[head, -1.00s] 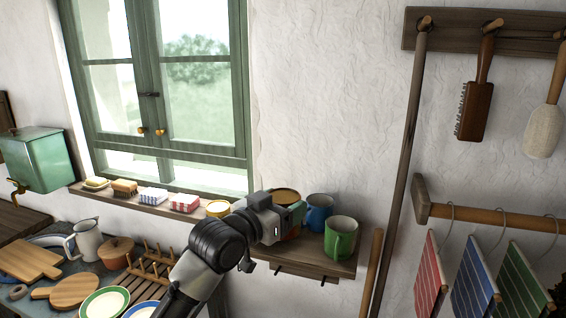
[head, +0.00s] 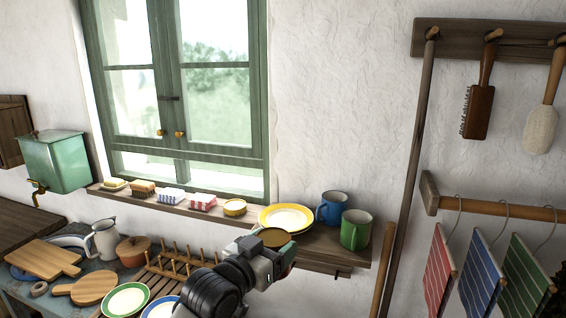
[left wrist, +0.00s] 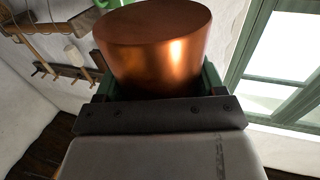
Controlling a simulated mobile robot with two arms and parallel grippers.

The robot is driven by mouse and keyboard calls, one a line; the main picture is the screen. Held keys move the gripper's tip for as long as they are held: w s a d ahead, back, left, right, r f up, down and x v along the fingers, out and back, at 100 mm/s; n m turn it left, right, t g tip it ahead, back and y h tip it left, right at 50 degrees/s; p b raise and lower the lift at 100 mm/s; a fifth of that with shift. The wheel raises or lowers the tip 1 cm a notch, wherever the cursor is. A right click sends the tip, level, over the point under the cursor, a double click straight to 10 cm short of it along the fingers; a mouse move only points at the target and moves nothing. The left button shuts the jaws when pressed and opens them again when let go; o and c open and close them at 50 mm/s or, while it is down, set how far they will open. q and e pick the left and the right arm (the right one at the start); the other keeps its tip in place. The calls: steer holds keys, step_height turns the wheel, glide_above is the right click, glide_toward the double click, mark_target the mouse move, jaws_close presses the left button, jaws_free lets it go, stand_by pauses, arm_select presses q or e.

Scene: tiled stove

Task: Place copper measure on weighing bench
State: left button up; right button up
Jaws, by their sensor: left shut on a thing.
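My left gripper (head: 272,252) is shut on the copper measure (head: 273,238) in the head view. It holds the measure just in front of the wall shelf (head: 322,256). In the left wrist view the shiny, tapered copper measure (left wrist: 158,50) sits between the green-lined fingers (left wrist: 155,92). Its broad flat end shows at the top of that picture. I cannot make out a weighing bench in either view. My right gripper is not in view.
The shelf carries a yellow-rimmed plate (head: 286,217), a blue mug (head: 332,207) and a green mug (head: 356,229). A wooden plate rack (head: 178,265), cutting boards (head: 46,258) and a jug (head: 103,238) crowd the lower left. A long wooden pole (head: 408,170) stands right of the shelf.

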arm_select(q)
steer(key=s+a+f+n+t+y, duration=0.1)
steer(key=s+a+f+n+y, duration=0.2)
steer(key=s+a+f+y, duration=0.2)
steer(key=s+a+f+n+t+y+b, duration=0.1)
steer(key=s+a+f+n+y, duration=0.3)
steer(key=s+a+f, duration=0.8)
steer(key=s+t+y, duration=0.1)
steer(key=s, duration=0.4)
steer(key=shift+a, duration=0.15)
